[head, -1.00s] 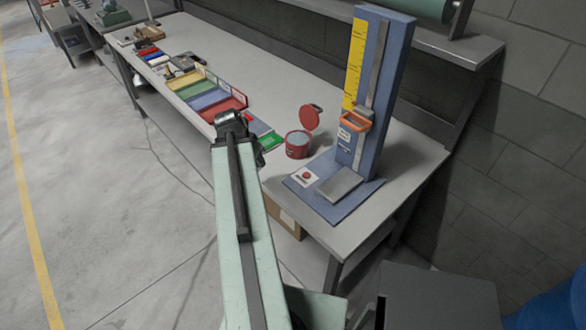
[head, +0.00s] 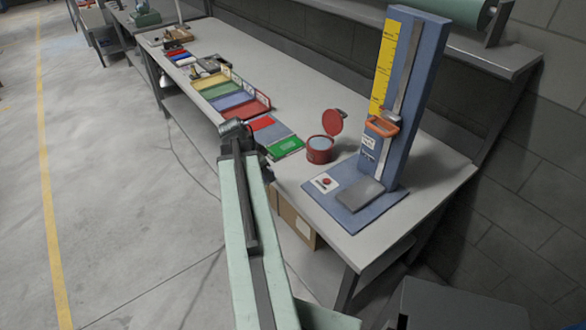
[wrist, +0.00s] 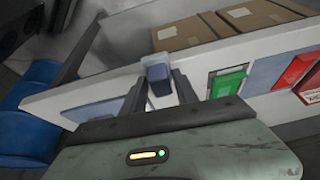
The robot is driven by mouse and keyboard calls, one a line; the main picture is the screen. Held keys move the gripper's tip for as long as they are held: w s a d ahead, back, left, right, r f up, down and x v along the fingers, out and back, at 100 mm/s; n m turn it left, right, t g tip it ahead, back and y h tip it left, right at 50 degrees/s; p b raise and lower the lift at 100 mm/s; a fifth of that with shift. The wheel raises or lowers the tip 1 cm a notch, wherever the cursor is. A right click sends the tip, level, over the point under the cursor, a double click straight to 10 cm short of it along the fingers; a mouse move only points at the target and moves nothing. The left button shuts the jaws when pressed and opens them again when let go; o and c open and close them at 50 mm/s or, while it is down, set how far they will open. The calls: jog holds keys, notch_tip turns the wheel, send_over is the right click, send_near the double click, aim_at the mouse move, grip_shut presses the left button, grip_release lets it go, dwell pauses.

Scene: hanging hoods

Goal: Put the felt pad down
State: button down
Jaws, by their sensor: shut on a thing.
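In the wrist view my gripper (wrist: 160,86) is shut on a small dark blue-grey block, which I take to be the felt pad (wrist: 158,74). It sits between the fingertips, in front of the pale bench top in the picture. I cannot tell its height above the bench. In the head view the end of my arm is at the bench's front edge, left of the green card (head: 286,147); the fingers and the pad cannot be made out there. The green card also shows in the wrist view (wrist: 228,82), right of my gripper.
Red (head: 262,122) and blue (head: 272,133) cards lie near the green one. A red tin (head: 319,155) with a raised lid and a tall blue stand (head: 405,95) with a yellow scale occupy the right of the bench. Coloured trays (head: 240,100) line the front. The bench's back strip is clear.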

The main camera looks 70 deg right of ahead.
jog(key=s+d, duration=0.1)
jog(key=d, duration=0.2)
jog(key=s+d, duration=0.2)
jog(key=d, duration=0.2)
jog(key=s+d+f+b, duration=0.1)
jog(key=d, duration=0.3)
jog(key=shift+s+d+f, duration=0.1)
jog(key=shift+s+d, duration=0.15)
jog(key=shift+s, duration=0.1)
jog(key=shift+s+d+f, duration=0.15)
jog(key=shift+s+d, duration=0.05)
jog(key=shift+d, duration=0.4)
jog(key=f+b, duration=0.1)
jog(key=b, duration=0.1)
jog(key=f+b, duration=0.2)
jog(key=shift+a+f, duration=0.2)
jog(key=shift+f, duration=0.1)
jog(key=shift+r, duration=0.2)
jog(key=shift+f, duration=0.15)
jog(key=c, duration=0.9)
grip_release()
jog(key=shift+c, duration=0.2)
